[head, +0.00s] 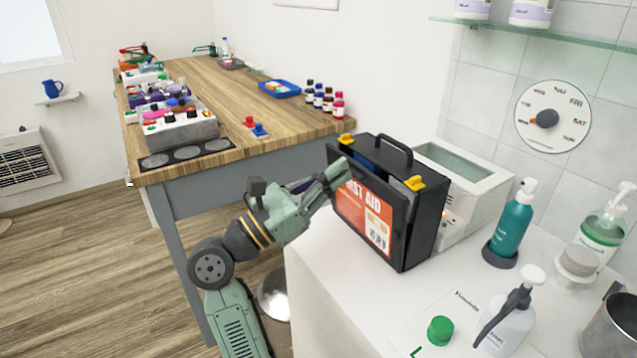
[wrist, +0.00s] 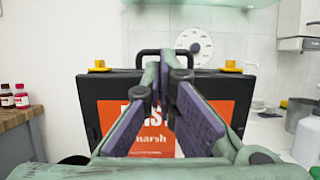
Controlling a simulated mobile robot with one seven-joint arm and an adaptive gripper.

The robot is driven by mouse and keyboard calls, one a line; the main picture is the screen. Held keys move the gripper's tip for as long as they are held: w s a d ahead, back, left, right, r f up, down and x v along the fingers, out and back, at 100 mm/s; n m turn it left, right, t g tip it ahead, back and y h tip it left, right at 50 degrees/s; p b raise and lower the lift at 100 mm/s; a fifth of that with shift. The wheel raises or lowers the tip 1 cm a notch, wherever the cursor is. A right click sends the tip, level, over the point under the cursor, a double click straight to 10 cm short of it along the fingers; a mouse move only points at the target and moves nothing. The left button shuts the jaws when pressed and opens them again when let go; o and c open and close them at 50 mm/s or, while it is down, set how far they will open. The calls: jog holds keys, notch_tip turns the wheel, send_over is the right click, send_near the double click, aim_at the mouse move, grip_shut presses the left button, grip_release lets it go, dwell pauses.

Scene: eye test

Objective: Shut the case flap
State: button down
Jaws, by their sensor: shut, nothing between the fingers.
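A black first-aid case (head: 424,228) stands upright on the white counter, with a handle on top and two yellow latches (head: 415,183). Its front flap (head: 372,222) carries an orange label and stands slightly ajar at the top, where a gap with something blue inside shows. My gripper (head: 338,172) is shut and empty, in front of the flap's upper left part. In the wrist view the flap (wrist: 90,100) faces me behind my gripper (wrist: 165,75), whose fingers hide part of the label. Whether the fingertips touch the flap I cannot tell.
A white box-shaped device (head: 475,190) stands right behind the case. A teal pump bottle (head: 512,228), a white spray bottle (head: 505,325) and a green cap (head: 440,330) are on the counter to the right. A wooden workbench (head: 270,115) with several items stands to the left.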

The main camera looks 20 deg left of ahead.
jog(key=shift+x, duration=1)
jog(key=shift+f, duration=0.15)
